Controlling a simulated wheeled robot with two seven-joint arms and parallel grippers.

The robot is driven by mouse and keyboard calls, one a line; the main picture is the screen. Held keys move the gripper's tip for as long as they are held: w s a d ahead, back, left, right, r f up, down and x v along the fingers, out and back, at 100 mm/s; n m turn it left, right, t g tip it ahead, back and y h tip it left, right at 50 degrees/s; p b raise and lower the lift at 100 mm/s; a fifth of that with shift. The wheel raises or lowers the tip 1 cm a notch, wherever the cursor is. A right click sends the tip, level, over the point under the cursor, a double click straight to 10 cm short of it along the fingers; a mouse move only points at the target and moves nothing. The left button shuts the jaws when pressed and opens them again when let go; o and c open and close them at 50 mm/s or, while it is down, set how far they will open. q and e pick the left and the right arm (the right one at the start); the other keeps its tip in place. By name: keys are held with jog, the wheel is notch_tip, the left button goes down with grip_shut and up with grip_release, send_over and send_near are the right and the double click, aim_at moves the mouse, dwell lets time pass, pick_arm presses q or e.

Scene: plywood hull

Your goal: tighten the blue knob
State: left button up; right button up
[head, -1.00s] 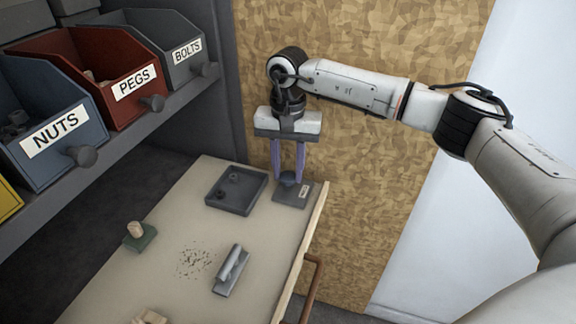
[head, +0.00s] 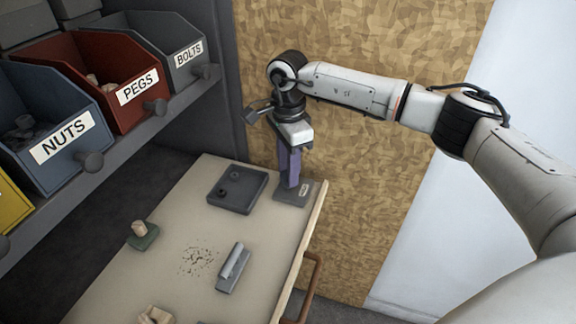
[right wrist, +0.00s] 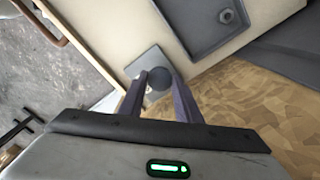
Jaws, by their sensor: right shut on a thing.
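The blue knob (right wrist: 160,77) is round and dark blue-grey in the right wrist view. It stands on a small grey plate (right wrist: 149,60), which also shows in the head view (head: 302,194) at the far right corner of the worktop, with a light label. My right gripper (head: 291,181) points down over the plate and is shut on the knob. Its two purple fingers (right wrist: 160,88) lie on either side of the knob in the right wrist view. In the head view the fingers hide most of the knob. My left gripper is not in view.
A dark tray (head: 232,207) with small nuts lies just left of the plate. A grey metal piece (head: 230,278) and a green block with a wooden peg (head: 142,240) are nearer. Bins for nuts, pegs and bolts (head: 130,100) line the left. A board wall stands behind.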

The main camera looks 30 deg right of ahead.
jog(key=m, duration=0.2)
jog(key=m+p, duration=0.1)
jog(key=m, duration=0.2)
jog(key=shift+w+d+r+m, duration=0.1)
jog(key=shift+r+m, duration=0.05)
jog(key=shift+m, duration=0.15)
jog(key=m+p, duration=0.1)
jog(key=m, duration=0.3)
jog(key=shift+m, duration=0.4)
jog(key=o, duration=0.9)
jog(key=shift+o, duration=0.8)
notch_tip(320, 180, up, 10)
jog(key=shift+r, duration=0.1)
